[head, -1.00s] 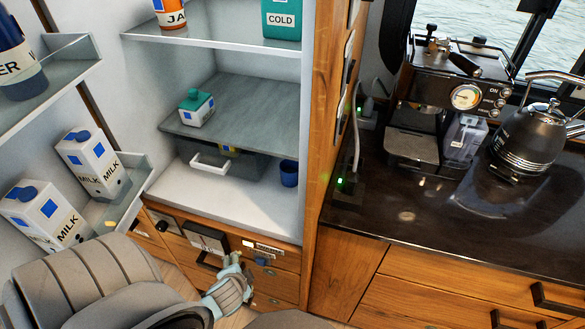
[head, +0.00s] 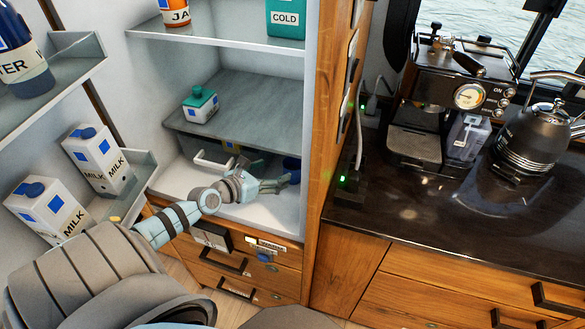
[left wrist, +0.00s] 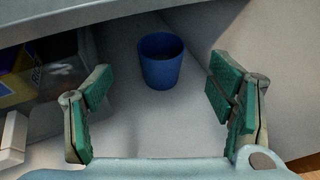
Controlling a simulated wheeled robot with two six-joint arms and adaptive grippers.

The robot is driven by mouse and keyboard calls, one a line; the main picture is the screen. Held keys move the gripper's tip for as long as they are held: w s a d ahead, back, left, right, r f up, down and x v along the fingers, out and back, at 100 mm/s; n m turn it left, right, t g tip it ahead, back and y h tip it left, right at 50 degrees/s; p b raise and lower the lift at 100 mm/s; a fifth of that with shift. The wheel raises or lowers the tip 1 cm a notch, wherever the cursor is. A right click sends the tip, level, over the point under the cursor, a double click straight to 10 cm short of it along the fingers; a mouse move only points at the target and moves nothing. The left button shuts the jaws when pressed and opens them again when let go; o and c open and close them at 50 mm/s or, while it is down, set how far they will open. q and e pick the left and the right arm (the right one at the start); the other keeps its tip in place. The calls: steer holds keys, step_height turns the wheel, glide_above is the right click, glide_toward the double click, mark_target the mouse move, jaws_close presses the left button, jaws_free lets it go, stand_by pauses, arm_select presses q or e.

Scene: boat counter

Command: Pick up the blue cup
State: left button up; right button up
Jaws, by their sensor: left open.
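The blue cup (left wrist: 161,62) stands upright on the white bottom shelf of the cabinet. In the left wrist view it sits ahead of my left gripper (left wrist: 160,108), roughly centred between the two open fingers and apart from them. In the head view my left gripper (head: 281,182) reaches into the cabinet above the bottom shelf, and it hides most of the blue cup (head: 292,164). The left gripper is open and empty. My right gripper is not in view.
A grey shelf (head: 250,118) lies above the cup, holding a teal-capped carton (head: 200,105). The cabinet's wooden side panel (head: 335,120) is close on the right. Milk cartons (head: 98,158) stand on the door shelf.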

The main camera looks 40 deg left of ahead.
arm_select(q)
steer(key=b, duration=0.2)
glide_toward(299, 161)
steer(key=shift+x, duration=1.25)
steer(key=b+x, duration=0.2)
steer(key=x, duration=0.2)
steer(key=shift+f, duration=0.2)
steer(key=shift+w, duration=0.35)
steer(key=c, duration=1.3)
